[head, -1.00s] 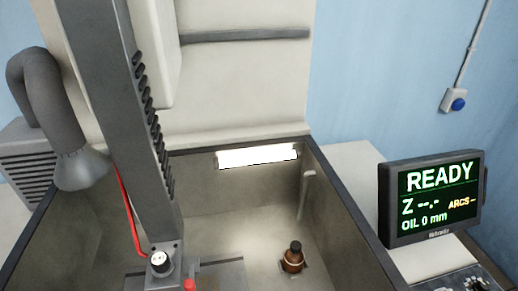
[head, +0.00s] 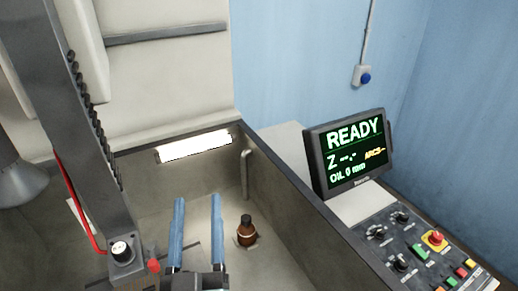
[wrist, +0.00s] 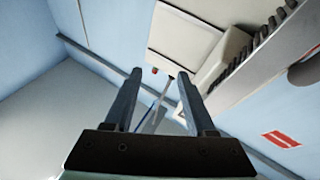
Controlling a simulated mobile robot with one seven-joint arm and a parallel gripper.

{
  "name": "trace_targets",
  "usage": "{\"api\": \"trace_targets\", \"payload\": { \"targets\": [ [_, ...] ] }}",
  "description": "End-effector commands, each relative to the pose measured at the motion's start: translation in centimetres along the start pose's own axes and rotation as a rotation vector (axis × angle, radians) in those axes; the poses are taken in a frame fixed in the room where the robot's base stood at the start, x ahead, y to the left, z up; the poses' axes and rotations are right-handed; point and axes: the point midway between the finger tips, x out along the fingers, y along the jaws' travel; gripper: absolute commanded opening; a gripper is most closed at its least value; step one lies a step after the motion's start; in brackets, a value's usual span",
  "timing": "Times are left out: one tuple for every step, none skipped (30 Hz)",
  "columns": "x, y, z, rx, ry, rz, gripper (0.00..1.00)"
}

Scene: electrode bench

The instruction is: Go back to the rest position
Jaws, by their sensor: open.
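My gripper (head: 197,215) shows at the bottom centre of the head view, its two blue-grey fingers upright and well apart. It is open, with nothing between the fingers. It stands in front of the tank's inside, left of a brown bottle. In the wrist view my gripper (wrist: 160,95) is also open and empty, pointing up toward the wall and the machine's pale column. The rest of my arm is hidden below the frame.
A brown bottle (head: 246,231) stands in the tank (head: 290,190) right of my gripper. The machine's grey vertical head (head: 75,130) with a red cable is at left. A READY screen (head: 347,150) and a button panel (head: 415,248) lie right of the tank wall.

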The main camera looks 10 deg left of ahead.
Motion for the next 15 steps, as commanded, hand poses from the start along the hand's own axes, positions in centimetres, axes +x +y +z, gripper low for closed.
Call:
{"api": "trace_targets", "payload": {
  "targets": [
    [2.2,1.8,-2.8,-0.018,0.051,0.008,0.56],
    [3.2,2.7,-4.2,-0.023,0.071,0.013,0.56],
    [4.4,4.0,-6.2,-0.03,0.098,0.02,0.56],
    [5.2,4.9,-7.7,-0.035,0.118,0.027,0.56],
    [6.0,5.8,-9.3,-0.04,0.138,0.036,0.56],
    [6.8,7.0,-11.5,-0.043,0.164,0.048,0.56],
    [7.2,7.9,-13.1,-0.044,0.184,0.058,0.56],
    [7.7,8.8,-14.8,-0.046,0.204,0.07,0.56],
    [8.0,10.0,-17.1,-0.045,0.23,0.086,0.56],
    [8.2,10.8,-18.8,-0.042,0.25,0.099,0.56],
    [8.3,11.7,-20.4,-0.039,0.27,0.112,0.56],
    [8.2,12.6,-22.4,-0.033,0.293,0.129,0.56],
    [8.1,13.4,-23.9,-0.028,0.31,0.142,0.56],
    [8.0,14.0,-25.2,-0.023,0.326,0.154,0.56],
    [7.7,14.8,-26.8,-0.014,0.346,0.17,0.56]
  ]
}}
